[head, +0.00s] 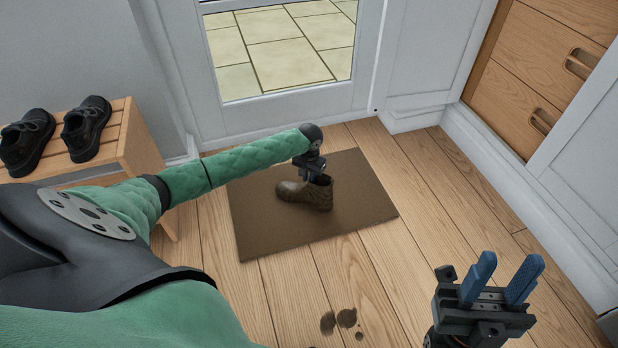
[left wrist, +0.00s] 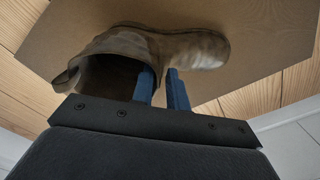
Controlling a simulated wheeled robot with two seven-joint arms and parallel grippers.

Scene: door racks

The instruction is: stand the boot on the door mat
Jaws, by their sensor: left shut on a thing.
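The brown ankle boot (head: 302,194) is upright over the dark brown door mat (head: 272,232), toe to the left in the head view. Its sole is at or very near the mat; I cannot tell whether it touches. My left gripper (head: 315,176) is shut on the boot's upper edge from above. In the left wrist view the boot (left wrist: 185,48) shows its open shaft beside my blue fingers (left wrist: 162,82), with the mat (left wrist: 262,30) behind it. The fingertips are partly hidden by the boot. My right gripper (head: 507,272) is open and empty, right of the mat.
A wooden bench (head: 125,130) with a pair of black shoes (head: 86,126) stands at the left. A glazed white door (head: 280,50) is behind the mat. Wooden drawers (head: 540,65) are at the right. Dark wet spots (head: 345,318) mark the floor in front. Floor right of the mat is clear.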

